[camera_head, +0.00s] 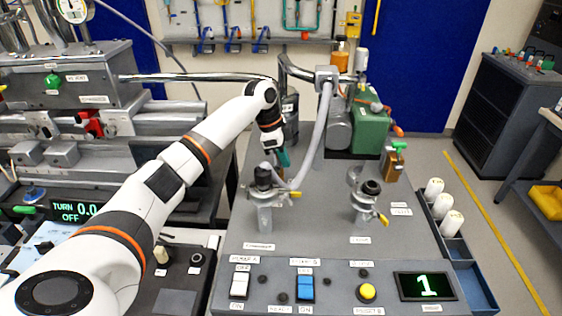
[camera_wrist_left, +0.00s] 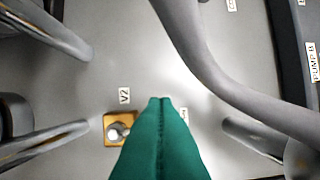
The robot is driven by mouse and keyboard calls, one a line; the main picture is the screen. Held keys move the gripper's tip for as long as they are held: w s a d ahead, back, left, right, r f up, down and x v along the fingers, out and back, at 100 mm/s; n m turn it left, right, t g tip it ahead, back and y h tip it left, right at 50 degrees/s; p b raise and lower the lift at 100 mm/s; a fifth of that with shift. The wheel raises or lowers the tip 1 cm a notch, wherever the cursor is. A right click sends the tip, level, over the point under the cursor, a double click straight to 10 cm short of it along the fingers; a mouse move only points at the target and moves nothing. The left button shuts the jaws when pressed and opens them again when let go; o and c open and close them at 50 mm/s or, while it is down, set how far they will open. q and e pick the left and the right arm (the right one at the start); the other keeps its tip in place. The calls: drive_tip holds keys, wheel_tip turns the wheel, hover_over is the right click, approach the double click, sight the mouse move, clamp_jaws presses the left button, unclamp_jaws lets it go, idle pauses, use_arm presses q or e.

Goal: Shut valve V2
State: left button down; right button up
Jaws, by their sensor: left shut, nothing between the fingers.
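The label V2 (camera_wrist_left: 124,96) lies on the grey bench top in the left wrist view. Just below it is a brass-coloured square fitting with a round metal middle (camera_wrist_left: 112,130), partly covered by my green fingers. I cannot tell its handle position. My left gripper (camera_head: 284,158) is at the back left of the grey bench in the head view, beside the dark-topped fitting (camera_head: 263,176). Its green fingers also show in the left wrist view (camera_wrist_left: 160,100), shut and empty, with the tips close to the label in the picture. Contact with the fitting cannot be told. My right gripper is not in view.
A grey hose (camera_head: 314,140) arches right of my gripper. Two fittings with yellow levers (camera_head: 294,195) (camera_head: 382,219) stand on the bench. A brass valve with a green handle (camera_head: 394,160) is at the right. Switches and a display (camera_head: 426,286) line the front.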

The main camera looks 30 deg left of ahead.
sight(274, 177)
use_arm(q)
drive_tip(key=p+x, duration=0.1)
drive_tip(key=x, duration=0.6)
drive_tip(key=shift+s+d, duration=0.1)
drive_tip(key=shift+d, duration=0.05)
drive_tip(key=a, duration=0.1)
drive_tip(key=s+a+p, duration=0.1)
drive_tip(key=shift+s+a+p, duration=0.1)
drive_tip(key=shift+a+p, duration=0.2)
drive_tip(key=shift+a, duration=0.05)
drive_tip(key=shift+s+a, duration=0.3)
drive_tip(key=shift+a, duration=0.1)
drive_tip(key=shift+w, duration=0.1)
drive_tip(key=shift+d+r, duration=0.1)
